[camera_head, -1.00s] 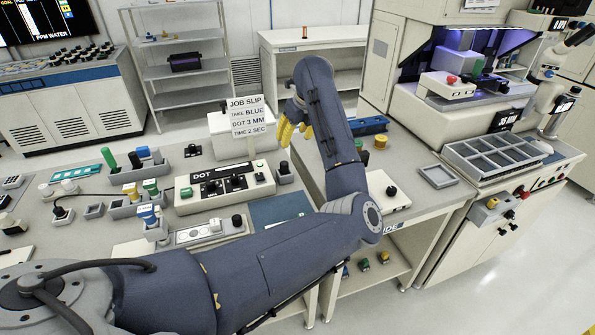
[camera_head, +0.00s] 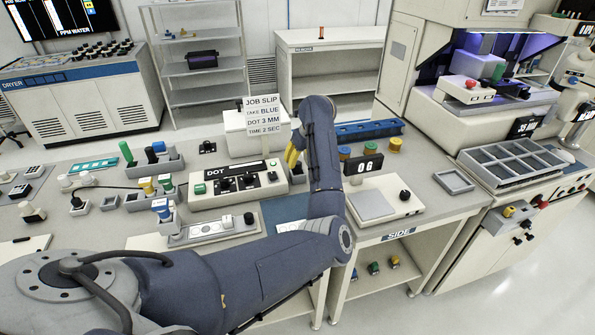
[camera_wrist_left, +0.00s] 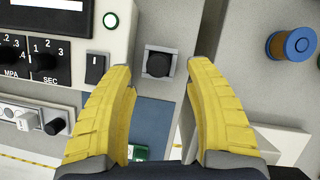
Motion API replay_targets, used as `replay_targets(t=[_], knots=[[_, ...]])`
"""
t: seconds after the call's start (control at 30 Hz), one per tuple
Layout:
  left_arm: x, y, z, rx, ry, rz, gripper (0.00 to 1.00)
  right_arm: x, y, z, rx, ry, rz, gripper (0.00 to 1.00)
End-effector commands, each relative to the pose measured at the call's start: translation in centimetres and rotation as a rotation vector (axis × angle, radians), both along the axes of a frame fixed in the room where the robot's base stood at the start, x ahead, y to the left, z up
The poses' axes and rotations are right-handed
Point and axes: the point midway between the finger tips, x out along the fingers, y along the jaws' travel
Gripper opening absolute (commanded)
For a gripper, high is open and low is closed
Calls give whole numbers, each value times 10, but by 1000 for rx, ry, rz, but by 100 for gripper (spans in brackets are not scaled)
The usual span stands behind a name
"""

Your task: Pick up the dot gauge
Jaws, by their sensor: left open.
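A small black round-topped piece sits upright in a square grey holder (camera_wrist_left: 146,75), and I take it to be the dot gauge (camera_wrist_left: 160,65). It stands beside the dispenser box marked DOT (camera_head: 238,183). My left gripper (camera_wrist_left: 162,100) is open, its two yellow fingers on either side of this piece in the wrist view, with nothing between the pads that I can see held. In the head view the yellow fingers (camera_head: 292,155) point down at the right end of the dispenser, and my arm hides the piece there. My right gripper is not in view.
The job slip sign (camera_head: 262,117) stands close to the left gripper. A black display (camera_head: 362,164), a scale-like unit (camera_head: 373,206) and a blue rack (camera_head: 375,130) lie to the right. A blue-topped spool (camera_wrist_left: 300,44) is right of the fingers.

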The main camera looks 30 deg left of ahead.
Motion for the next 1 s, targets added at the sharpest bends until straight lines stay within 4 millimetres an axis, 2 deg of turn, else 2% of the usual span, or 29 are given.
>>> replay_targets(t=[0.2, 0.33, 0.73, 1.0], knots=[[0, 9, -28, 1, 5, 1, 54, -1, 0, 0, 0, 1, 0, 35], [3, 13, -39, 1, 4, -1, 54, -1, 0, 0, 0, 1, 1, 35], [5, 15, -45, 0, 1, 0, 56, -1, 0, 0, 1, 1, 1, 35], [5, 15, -45, 0, 1, 0, 24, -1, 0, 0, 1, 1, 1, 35]])
